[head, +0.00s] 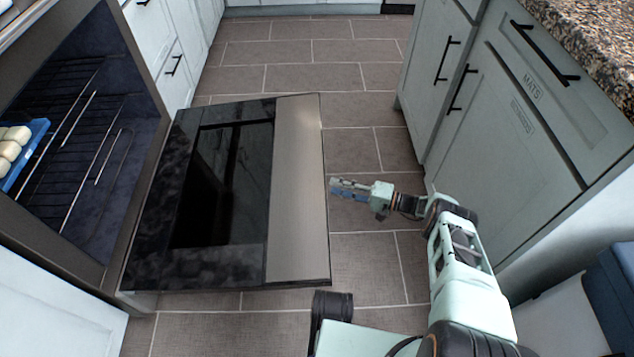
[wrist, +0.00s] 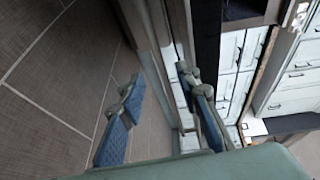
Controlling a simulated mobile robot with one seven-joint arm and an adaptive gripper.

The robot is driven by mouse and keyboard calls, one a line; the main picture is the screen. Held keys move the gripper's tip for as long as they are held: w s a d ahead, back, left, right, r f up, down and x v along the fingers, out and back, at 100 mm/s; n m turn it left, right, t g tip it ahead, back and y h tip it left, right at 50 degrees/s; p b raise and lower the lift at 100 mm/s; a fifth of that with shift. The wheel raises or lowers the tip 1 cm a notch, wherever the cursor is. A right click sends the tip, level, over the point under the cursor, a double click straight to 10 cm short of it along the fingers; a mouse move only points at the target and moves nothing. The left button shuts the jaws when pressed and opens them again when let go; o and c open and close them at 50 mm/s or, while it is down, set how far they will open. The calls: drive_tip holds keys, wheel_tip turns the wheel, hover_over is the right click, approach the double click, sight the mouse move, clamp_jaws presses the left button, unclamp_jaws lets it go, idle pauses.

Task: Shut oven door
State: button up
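The oven door (head: 298,190) is folded down, roughly level, with its dark glass inside face up and a pale metal strip along its outer edge. It hinges on the left at the open oven (head: 85,130). My gripper (head: 335,188) is just off the middle of that outer edge, pointing at it. In the wrist view the two blue-padded fingers (wrist: 160,100) stand apart, with the grey door edge (wrist: 158,60) running beyond and between them. I cannot tell whether they touch it. The door's outer face and handle are hidden in the head view.
A blue tray (head: 30,160) with pale round items sits on the oven's wire rack (head: 85,150). Cabinets with black handles (head: 520,130) and a granite counter (head: 590,35) stand on the right. A dark blue object (head: 610,290) is lower right.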

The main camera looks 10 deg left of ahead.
drive_tip(key=a, duration=0.5)
drive_tip(key=w+a+f+b, duration=0.1)
drive_tip(key=a, duration=0.2)
drive_tip(key=shift+w+a, duration=0.1)
drive_tip(key=shift+a, duration=0.1)
drive_tip(key=shift+r, duration=0.1)
clamp_jaws()
